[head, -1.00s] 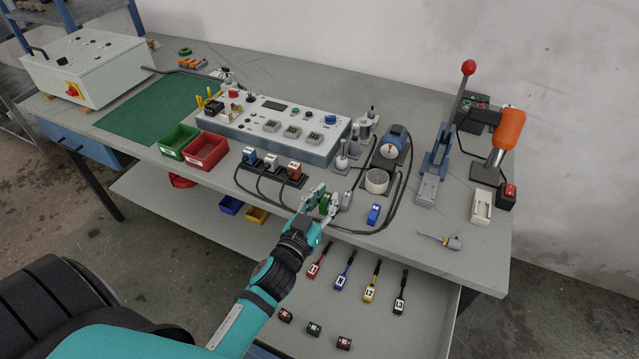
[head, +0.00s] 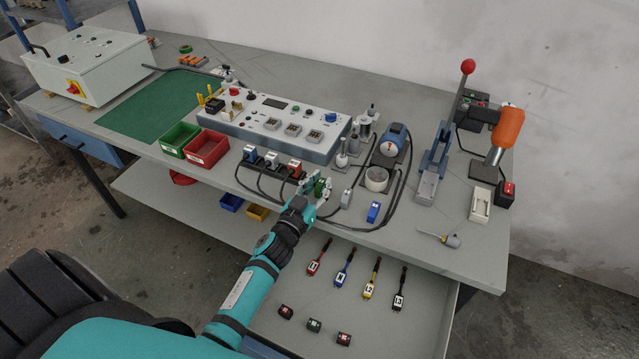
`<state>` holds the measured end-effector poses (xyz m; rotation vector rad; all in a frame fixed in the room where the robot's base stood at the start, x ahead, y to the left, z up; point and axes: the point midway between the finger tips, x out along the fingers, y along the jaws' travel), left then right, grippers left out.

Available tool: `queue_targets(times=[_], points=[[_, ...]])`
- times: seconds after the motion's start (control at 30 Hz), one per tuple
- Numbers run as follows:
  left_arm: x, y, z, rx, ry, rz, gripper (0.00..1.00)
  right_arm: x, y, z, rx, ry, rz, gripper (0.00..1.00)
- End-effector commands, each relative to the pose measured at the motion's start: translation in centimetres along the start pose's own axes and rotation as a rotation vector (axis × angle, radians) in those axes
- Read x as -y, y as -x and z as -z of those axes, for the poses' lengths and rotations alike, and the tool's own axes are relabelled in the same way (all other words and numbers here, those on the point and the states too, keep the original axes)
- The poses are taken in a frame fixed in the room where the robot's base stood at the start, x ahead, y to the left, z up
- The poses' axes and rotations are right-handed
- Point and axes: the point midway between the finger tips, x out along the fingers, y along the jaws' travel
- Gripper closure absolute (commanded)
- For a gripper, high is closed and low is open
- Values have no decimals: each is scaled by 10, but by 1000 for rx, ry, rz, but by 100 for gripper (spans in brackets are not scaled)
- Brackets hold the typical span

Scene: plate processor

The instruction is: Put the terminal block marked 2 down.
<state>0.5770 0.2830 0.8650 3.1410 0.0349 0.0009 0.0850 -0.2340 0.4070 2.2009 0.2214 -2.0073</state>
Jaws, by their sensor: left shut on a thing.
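My left gripper (head: 317,187) is shut on a small green terminal block (head: 322,187), close to the table's front edge. The green block sits between the fingertips and is partly covered by them. Its marking is too small to read, so I cannot tell if it is the one marked 2. I cannot tell whether it touches the table. A grey block (head: 346,198) and a blue block (head: 374,212) stand on the table to the right of the gripper. My right gripper is not in view.
Orange, white and blue plugs with cables (head: 272,160) stand left of the gripper. A grey control box (head: 265,120) lies behind. Black cables run around the blocks. Bare table lies around the screwdriver (head: 440,238).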

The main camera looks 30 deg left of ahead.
Motion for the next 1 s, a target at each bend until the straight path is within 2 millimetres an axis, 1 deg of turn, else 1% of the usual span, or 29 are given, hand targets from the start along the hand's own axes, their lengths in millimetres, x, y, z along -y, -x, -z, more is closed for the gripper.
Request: queue_targets(times=[0.13, 0.17, 0.3, 0.33, 0.57, 0.73, 0.87, 1.0], points=[[0, 0, -5, 0, -1, 0, 100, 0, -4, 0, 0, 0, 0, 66], [0, 0, -4, 0, -1, 0, 80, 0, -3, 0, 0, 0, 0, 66], [0, 0, -3, 0, -1, 0, 62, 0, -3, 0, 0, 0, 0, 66], [0, 0, -3, 0, -1, 0, 60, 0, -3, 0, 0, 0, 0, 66], [0, 0, -3, 0, -1, 0, 60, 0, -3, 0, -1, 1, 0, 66], [0, 0, -6, 0, -1, 0, 60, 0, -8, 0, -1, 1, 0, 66], [0, 27, -6, 3, 0, -1, 60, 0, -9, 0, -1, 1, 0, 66], [-3, 62, -4, 4, -1, -1, 60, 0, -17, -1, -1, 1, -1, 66]])
